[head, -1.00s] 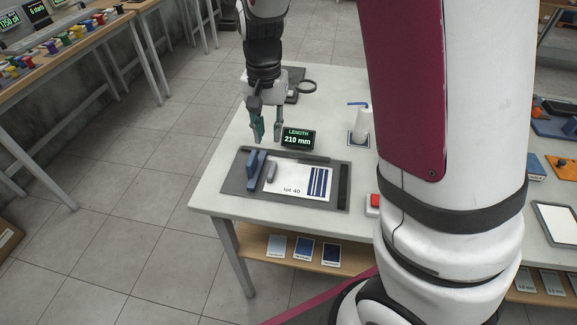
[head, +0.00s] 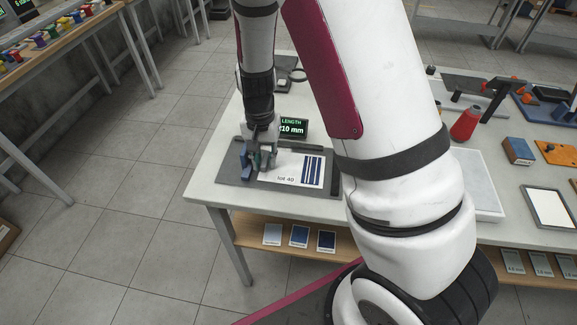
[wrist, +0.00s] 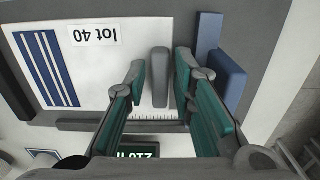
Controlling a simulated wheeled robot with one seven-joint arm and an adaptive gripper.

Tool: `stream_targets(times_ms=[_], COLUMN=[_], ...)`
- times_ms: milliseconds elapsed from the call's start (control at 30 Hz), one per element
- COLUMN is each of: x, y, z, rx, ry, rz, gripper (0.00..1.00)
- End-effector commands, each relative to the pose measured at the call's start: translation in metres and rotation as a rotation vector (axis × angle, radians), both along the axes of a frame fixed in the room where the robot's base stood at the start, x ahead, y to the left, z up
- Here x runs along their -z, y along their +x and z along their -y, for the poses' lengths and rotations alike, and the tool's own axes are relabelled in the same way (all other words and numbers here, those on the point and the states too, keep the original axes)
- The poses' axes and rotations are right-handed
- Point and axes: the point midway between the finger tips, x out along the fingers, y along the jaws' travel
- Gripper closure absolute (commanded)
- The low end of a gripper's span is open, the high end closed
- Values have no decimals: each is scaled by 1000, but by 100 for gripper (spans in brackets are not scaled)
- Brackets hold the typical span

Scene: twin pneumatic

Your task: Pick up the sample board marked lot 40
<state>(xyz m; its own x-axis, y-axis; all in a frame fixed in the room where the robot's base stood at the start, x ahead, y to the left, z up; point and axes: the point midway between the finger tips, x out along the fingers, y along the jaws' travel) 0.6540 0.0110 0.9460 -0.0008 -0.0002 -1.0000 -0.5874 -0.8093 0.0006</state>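The sample board (head: 300,166) is white with dark blue stripes and a "lot 40" label. It lies flat on a dark grey fixture plate (head: 230,177), and it also shows in the wrist view (wrist: 105,70). A grey upright grip piece (wrist: 160,78) stands at the board's end. My gripper (head: 262,160) is low over that end; in the wrist view its green-padded fingers (wrist: 159,72) are open on either side of the grip piece, with gaps showing. A blue stop block (wrist: 222,72) is close beside one finger.
A length display (head: 293,127), partly hidden by my arm, stands behind the plate. A red bottle (head: 466,124), blue box (head: 517,151) and orange board (head: 562,153) are on the table at the right. Swatch cards (head: 299,236) lie on the shelf below.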

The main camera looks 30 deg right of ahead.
Motion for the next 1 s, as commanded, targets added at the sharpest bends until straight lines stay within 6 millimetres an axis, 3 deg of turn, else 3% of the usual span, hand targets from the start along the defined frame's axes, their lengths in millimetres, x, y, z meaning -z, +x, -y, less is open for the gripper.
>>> stream_targets(times_ms=[233, 333, 700, 833, 1000], x=[2, 2, -1, -14, -47], y=[0, 0, 1, 1, 2], z=[0, 0, 0, 0, -1], rx=[0, 0, 0, 0, 0], ry=[1, 1, 0, 1, 1], rz=[1, 1, 2, 4, 8], gripper=[77, 99, 100, 100, 100])
